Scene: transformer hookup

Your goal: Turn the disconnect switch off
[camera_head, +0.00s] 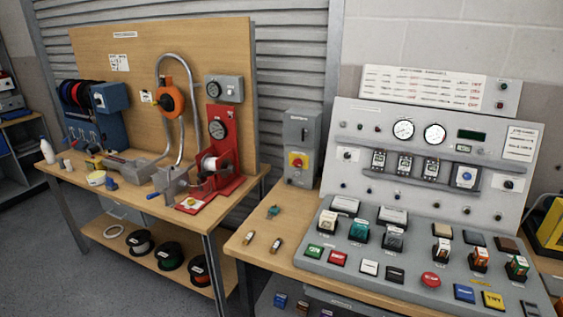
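The disconnect switch looks to be the grey upright box (300,140) standing on the right bench, at its back left corner. The knob's exact position, on or off, is too small to tell. Neither of my grippers is in the head view.
A sloped grey control panel (432,130) with gauges, buttons and several coloured blocks fills the right bench (262,250). Small loose parts (274,243) lie before the switch. A wooden workbench (125,190) with a red reel stand (225,150) is on the left, with wire spools (140,242) below.

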